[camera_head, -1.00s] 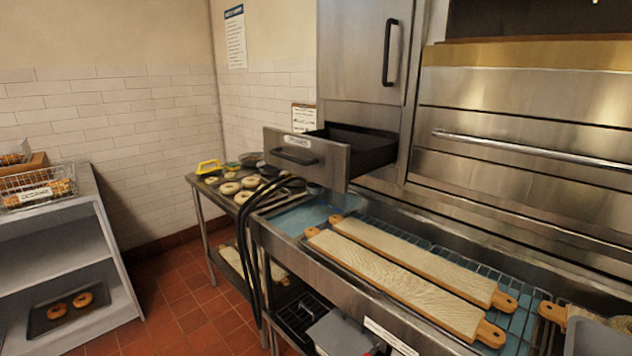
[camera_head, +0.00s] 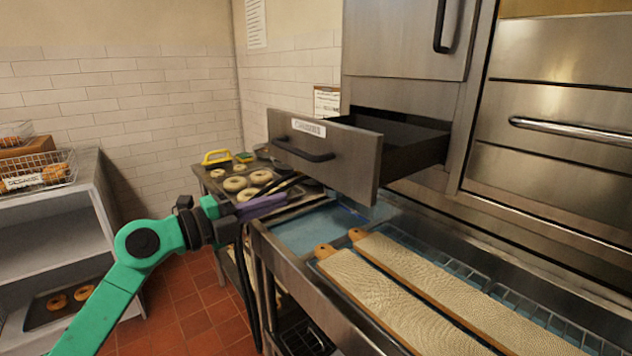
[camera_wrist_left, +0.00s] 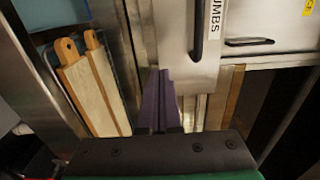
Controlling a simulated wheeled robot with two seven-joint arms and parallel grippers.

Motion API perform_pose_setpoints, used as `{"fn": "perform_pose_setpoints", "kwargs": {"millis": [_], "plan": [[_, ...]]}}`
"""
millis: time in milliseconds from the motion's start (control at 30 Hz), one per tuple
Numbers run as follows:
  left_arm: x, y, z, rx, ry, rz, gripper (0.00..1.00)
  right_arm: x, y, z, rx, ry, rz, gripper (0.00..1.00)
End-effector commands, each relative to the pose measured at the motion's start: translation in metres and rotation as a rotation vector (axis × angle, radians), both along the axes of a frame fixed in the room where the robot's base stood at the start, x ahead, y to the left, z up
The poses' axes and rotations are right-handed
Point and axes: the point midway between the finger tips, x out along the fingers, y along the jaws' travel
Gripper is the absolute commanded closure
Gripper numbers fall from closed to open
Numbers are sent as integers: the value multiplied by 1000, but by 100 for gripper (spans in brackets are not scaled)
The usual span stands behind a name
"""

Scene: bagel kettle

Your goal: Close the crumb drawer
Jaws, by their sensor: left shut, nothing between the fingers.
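The crumb drawer (camera_head: 330,150) is a steel drawer pulled out of the cabinet, with a dark handle (camera_head: 304,150) and a white label on its front. Its open dark inside shows behind the front. The drawer front also shows in the left wrist view (camera_wrist_left: 248,22), with a label ending in "UMBS". My left gripper (camera_head: 274,202) is shut and empty, with purple fingers, low and to the left of the drawer front. It looks apart from the drawer. In the left wrist view its closed fingers (camera_wrist_left: 160,105) point toward the drawer's side of the scene. My right gripper is not in view.
Two long wooden boards (camera_head: 395,305) lie over the blue-bottomed steel trough below the drawer. A side table with a tray of bagels (camera_head: 235,184) stands behind my left gripper. A grey shelf (camera_head: 55,222) stands at the left. Red floor is clear between them.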

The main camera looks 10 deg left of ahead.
Motion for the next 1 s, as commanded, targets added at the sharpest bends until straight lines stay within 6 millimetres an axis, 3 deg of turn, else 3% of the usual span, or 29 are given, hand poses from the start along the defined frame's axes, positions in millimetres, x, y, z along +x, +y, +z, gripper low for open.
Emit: {"fn": "perform_pose_setpoints", "kwargs": {"millis": [133, 400, 1000], "plan": [[26, -22, 7, -5, -2, -2, 100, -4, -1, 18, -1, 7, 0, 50], [64, -53, 4, -4, 0, 1, 100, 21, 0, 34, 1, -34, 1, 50], [76, -63, 1, -2, 1, 1, 100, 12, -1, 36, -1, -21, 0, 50]]}}
